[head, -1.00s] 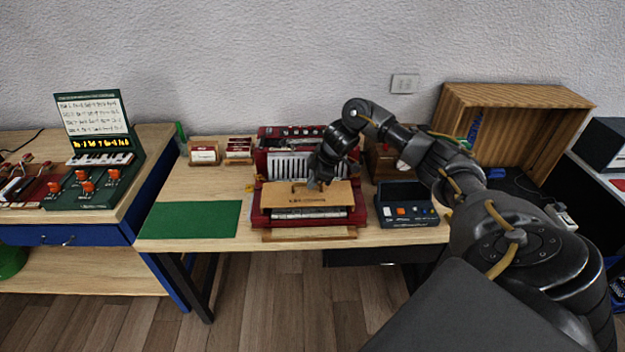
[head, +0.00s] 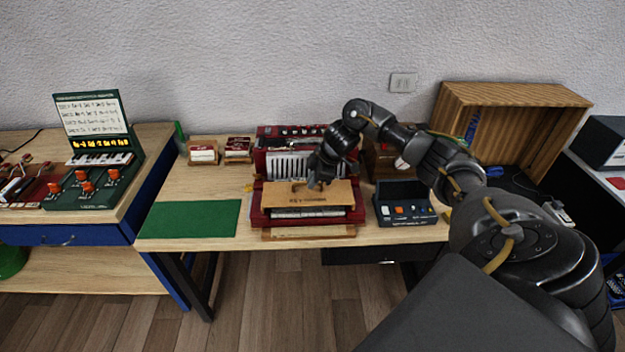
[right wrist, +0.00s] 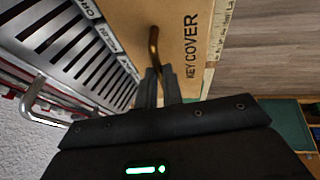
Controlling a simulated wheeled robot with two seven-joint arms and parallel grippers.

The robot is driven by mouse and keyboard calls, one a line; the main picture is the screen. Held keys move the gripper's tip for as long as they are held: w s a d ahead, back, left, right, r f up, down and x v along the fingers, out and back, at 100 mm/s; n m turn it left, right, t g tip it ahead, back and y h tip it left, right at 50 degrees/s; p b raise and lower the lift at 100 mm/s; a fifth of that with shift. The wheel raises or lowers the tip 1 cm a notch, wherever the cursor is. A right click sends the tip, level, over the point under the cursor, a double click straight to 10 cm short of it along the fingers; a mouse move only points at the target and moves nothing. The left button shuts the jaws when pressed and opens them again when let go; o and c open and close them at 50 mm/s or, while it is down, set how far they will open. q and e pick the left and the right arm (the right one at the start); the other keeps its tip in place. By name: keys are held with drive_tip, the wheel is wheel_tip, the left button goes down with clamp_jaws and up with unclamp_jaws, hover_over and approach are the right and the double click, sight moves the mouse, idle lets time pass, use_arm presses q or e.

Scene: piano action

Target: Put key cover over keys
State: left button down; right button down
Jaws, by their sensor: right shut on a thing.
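The key cover (head: 330,194) is a flat tan wooden board lying over the front part of the red piano action (head: 256,216). In the right wrist view the key cover (right wrist: 190,15) shows its "KEY COVER" lettering and a bronze handle (right wrist: 154,45). My right gripper (head: 316,184) is at the cover's back edge; in the right wrist view its fingers (right wrist: 158,88) are shut on that handle. A row of pale keys (head: 308,213) shows below the cover's front edge. Whether the cover rests on the piano action or is held just above it I cannot tell. My left gripper is not in view.
A green mat (head: 188,219) lies left of the piano action. A dark box with coloured buttons (head: 404,207) stands close on its right. Small card boxes (head: 203,152) stand behind, and a wooden crate (head: 515,95) is at the back right.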

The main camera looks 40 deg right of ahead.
drive_tip(key=shift+f, duration=0.35)
idle(0.6)
drive_tip(key=c, duration=1.5)
unclamp_jaws()
drive_tip(key=shift+o, duration=0.2)
drive_tip(key=v, duration=1)
drive_tip(key=shift+r, duration=0.35)
drive_tip(key=shift+s, duration=0.15)
